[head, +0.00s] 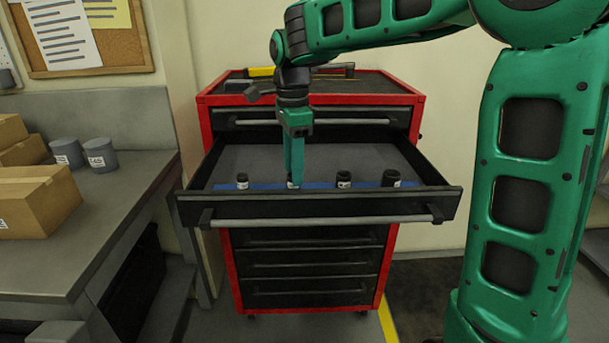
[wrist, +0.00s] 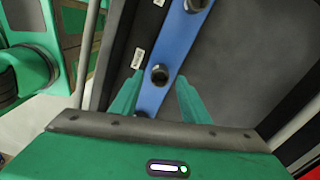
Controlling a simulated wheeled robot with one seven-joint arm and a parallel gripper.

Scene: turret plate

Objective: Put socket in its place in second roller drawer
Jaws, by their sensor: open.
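The second drawer (head: 330,208) of the red roller cabinet is pulled open. A blue strip (head: 318,185) lies along its front, and it also shows in the wrist view (wrist: 174,45). Black sockets stand in a row on the strip. My gripper (head: 294,178) points straight down into the drawer at the second socket from the left (head: 291,185), partly hiding it. In the wrist view my gripper (wrist: 160,77) is open, with a dark round socket (wrist: 158,74) showing between the fingertips. I cannot tell whether the fingers touch it.
Other sockets stand at the left (head: 242,181) and right (head: 343,179) of my gripper, with a wider one (head: 390,178) farthest right. The grey drawer floor behind the strip is bare. A workbench (head: 105,200) with cardboard boxes (head: 38,198) and grey cans stands left.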

